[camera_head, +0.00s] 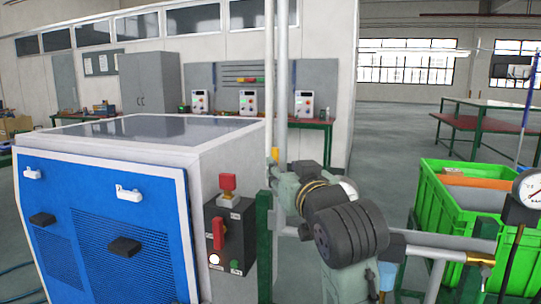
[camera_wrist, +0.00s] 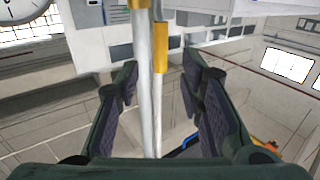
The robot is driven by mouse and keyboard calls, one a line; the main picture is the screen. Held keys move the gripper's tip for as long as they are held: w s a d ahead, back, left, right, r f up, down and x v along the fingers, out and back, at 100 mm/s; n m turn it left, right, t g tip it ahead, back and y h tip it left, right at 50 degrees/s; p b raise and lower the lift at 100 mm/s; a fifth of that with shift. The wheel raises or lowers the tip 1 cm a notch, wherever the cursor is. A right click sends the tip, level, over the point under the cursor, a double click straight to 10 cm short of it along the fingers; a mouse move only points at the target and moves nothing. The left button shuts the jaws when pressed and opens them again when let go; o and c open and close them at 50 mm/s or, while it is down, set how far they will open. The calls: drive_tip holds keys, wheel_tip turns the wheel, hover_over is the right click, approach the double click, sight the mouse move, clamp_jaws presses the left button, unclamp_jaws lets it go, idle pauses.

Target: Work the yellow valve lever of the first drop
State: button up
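A yellow lever (camera_wrist: 161,48) stands upright along a pale vertical pipe (camera_wrist: 145,80) in the wrist view. A second yellow piece (camera_wrist: 143,3) shows at the top edge. My gripper (camera_wrist: 157,82) is open, with one dark finger on each side of the pipe. The lever's lower end is near the height of the fingertips in the picture; I see no contact. In the head view a small yellow part (camera_head: 274,154) shows beside the vertical pipe (camera_head: 281,110). My arm (camera_head: 350,232) stands in front there, and my gripper is not clearly visible.
A green crate (camera_head: 430,195) and a pressure gauge (camera_head: 530,188) are at the right. A brass-ended horizontal pipe (camera_head: 435,252) runs by my arm. Open floor lies behind.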

drive_tip(key=p+x, duration=0.1)
drive_tip(key=x, duration=0.6)
drive_tip(key=shift+w+a+p, duration=0.15)
drive_tip(key=shift+w+p, duration=0.15)
drive_tip(key=shift+p, duration=0.05)
drive_tip(key=shift+c, duration=0.2)
clamp_jaws()
